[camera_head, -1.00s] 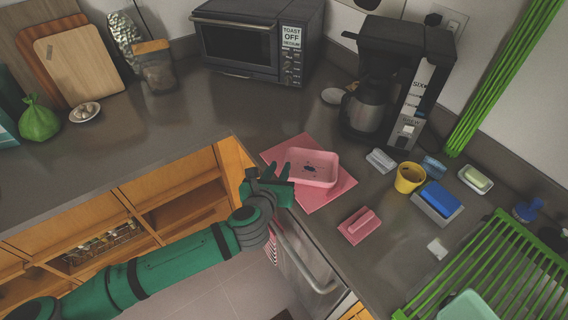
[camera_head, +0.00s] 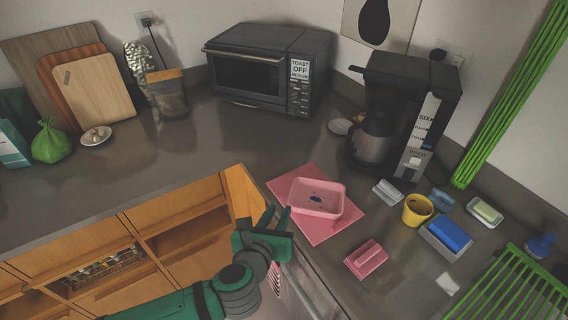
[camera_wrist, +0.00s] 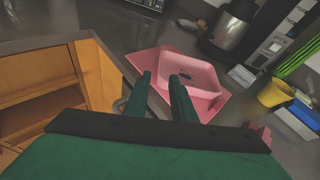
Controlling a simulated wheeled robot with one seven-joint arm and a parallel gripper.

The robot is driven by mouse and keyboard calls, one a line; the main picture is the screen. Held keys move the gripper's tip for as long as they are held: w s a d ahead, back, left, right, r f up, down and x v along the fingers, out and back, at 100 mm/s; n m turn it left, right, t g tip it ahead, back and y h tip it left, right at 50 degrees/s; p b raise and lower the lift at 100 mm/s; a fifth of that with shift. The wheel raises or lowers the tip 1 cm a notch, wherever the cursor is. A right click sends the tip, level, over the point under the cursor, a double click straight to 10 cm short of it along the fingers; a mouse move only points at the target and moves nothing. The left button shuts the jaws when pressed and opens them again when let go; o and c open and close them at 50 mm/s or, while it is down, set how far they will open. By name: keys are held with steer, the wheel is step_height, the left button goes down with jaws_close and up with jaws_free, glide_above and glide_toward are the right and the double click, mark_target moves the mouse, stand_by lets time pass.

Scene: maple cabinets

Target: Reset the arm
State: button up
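My green gripper (camera_head: 277,215) is at the counter's front edge, just in front of the pink tray (camera_head: 317,197). Its two fingers are spread apart with nothing between them. In the wrist view the fingers of my gripper (camera_wrist: 161,80) point toward the pink tray (camera_wrist: 200,72), apart from each other. The tray lies on a pink mat (camera_head: 322,231) and has a small dark mark or item inside. My arm reaches in from the lower left, over the open cabinet.
A coffee maker (camera_head: 398,120) and toaster oven (camera_head: 268,68) stand at the back. A yellow cup (camera_head: 417,210), blue sponge (camera_head: 446,232), pink block (camera_head: 366,259) and green rack (camera_head: 512,285) are on the right. The open wooden cabinet (camera_head: 190,225) lies below the counter edge.

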steer(key=s+a+f+n+g, duration=0.1)
steer(key=s+a+f+n, duration=0.35)
steer(key=s+f, duration=0.3)
steer(key=s+a+f+n+g, duration=0.1)
steer(key=s+a+f+n, duration=0.3)
steer(key=s+f+n, duration=0.3)
steer(key=s+d+f+n, duration=0.2)
steer(key=s+f+n, duration=0.2)
steer(key=s+n, duration=0.65)
steer(key=s+d+r+n+t+y, duration=0.2)
steer(key=s+d+r+n+t, duration=0.2)
steer(key=s+d+n, duration=0.4)
steer(key=d+r+n, duration=0.1)
steer(key=d+n, duration=0.2)
steer(key=n, duration=0.3)
steer(key=shift+s+d+n+y, duration=0.2)
steer(key=shift+n+y, duration=0.2)
